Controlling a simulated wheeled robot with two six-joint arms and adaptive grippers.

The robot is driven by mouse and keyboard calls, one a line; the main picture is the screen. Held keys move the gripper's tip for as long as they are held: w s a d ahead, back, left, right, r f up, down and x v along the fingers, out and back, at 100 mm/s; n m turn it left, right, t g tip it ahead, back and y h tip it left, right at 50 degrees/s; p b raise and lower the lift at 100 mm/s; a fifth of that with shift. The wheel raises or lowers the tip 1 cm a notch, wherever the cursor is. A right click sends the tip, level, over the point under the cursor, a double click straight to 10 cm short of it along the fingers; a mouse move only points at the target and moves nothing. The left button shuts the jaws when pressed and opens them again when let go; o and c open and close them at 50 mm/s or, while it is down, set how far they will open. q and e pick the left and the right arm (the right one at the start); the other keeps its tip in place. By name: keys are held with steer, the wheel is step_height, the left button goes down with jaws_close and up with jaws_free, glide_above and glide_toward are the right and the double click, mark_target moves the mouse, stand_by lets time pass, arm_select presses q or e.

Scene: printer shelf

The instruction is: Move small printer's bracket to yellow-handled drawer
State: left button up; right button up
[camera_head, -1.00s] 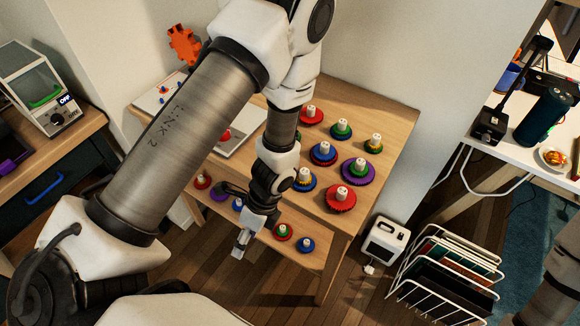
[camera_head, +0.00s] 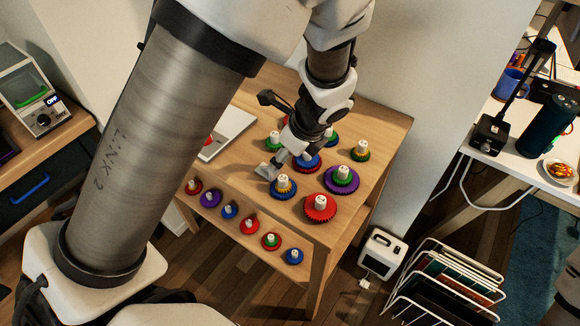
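A small printer-like machine with clear sides (camera_head: 22,72) stands on the wooden desk at the left edge. A drawer below has a blue handle (camera_head: 30,188). No yellow-handled drawer shows. My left gripper (camera_head: 267,170) hangs over the gear table, low beside a blue-and-yellow gear stack, well to the right of the machine. Its fingers are small and partly blurred together; I see nothing held. My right gripper is out of view.
A white rack (camera_head: 440,285) stands on the floor at right. My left arm hides much of the left-middle.

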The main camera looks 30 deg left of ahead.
arm_select(q)
steer(key=shift+w+d+f+b, duration=0.1)
steer(key=shift+w+f+b, duration=0.2)
steer(key=shift+f, duration=0.6)
steer(key=a+f, duration=0.1)
steer(key=a, duration=0.1)
steer(key=s+a+f+b, duration=0.1)
steer(key=a+f, duration=0.1)
steer(key=shift+s, duration=0.15)
steer(key=shift+w+f+b, duration=0.3)
steer(key=shift+f, duration=0.25)
steer(key=shift+w+f+b, duration=0.25)
steer(key=shift+f+b, duration=0.05)
steer(key=shift+f, duration=0.2)
steer(key=shift+w, duration=0.15)
steer(key=shift+s+a+r, duration=0.1)
steer(key=shift+s+a, duration=0.05)
steer(key=shift+s, duration=0.1)
steer(key=shift+c, duration=1)
steer(key=shift+s, duration=0.1)
steer(key=c, duration=0.5)
steer(key=shift+c, duration=1.6)
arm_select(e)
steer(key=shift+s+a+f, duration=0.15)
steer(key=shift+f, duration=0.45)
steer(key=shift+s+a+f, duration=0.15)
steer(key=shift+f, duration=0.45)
